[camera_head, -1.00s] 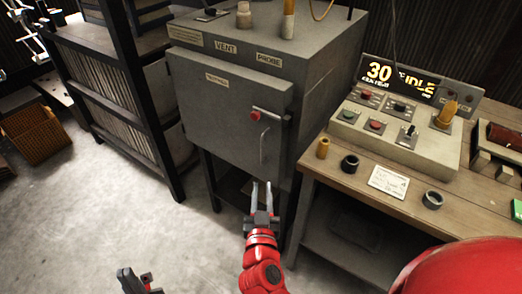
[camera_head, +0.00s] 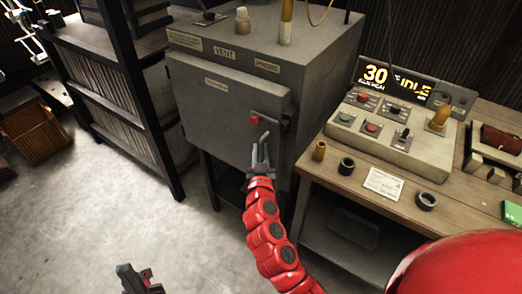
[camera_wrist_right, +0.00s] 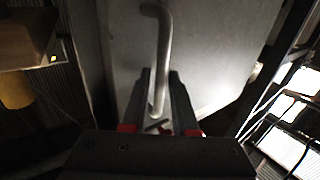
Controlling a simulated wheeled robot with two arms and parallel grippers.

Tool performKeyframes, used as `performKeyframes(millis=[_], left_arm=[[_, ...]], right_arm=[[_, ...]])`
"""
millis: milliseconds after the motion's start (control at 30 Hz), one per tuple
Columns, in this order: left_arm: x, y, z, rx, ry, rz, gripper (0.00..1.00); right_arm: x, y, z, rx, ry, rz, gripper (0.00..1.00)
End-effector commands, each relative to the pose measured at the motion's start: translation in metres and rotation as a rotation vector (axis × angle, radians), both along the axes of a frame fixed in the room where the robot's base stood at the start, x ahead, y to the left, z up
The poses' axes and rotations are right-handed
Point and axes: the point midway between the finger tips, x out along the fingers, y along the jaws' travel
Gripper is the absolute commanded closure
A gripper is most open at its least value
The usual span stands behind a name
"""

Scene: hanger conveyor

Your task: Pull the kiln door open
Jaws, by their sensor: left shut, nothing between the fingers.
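The grey kiln (camera_head: 285,55) stands at the centre back on dark legs. Its door (camera_head: 215,105) looks shut flat against the front. A red-knobbed latch (camera_head: 254,119) sits on the door's upper right, with the metal door handle (camera_head: 265,136) below it. My right gripper (camera_head: 261,156) is at the lower part of the handle, fingers pointing at the door. In the right wrist view the handle (camera_wrist_right: 163,45) runs down between the two fingers (camera_wrist_right: 160,85), which look apart; contact is not clear. My left gripper (camera_head: 136,278) is shut and empty, low at the front.
A workbench (camera_head: 455,195) with a control box (camera_head: 390,130) and a display reading 30 and IDLE (camera_head: 400,82) stands right of the kiln. A black shelf rack (camera_head: 120,90) stands on the left. The floor (camera_head: 130,215) before the kiln is clear.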

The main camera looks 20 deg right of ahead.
Motion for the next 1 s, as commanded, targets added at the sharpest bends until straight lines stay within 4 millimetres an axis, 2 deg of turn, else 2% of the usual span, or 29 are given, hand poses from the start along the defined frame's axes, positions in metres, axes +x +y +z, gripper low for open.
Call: performKeyframes(millis=[167,300,1000], left_arm=[[0.0001,0.0,-0.0002,0.0,0.0,0.0,1.0],[0.0,0.0,-0.0002,0.0,0.0,0.0,1.0],[0.0,0.0,-0.0001,0.0,0.0,0.0,1.0]], right_arm=[[-0.0002,-0.0002,-0.0003,0.0,0.0,-0.001,0.75],[-0.0003,-0.0001,-0.0003,0.0,0.0,-0.001,1.0],[-0.0004,-0.0002,-0.0004,-0.001,0.001,-0.001,1.0]])
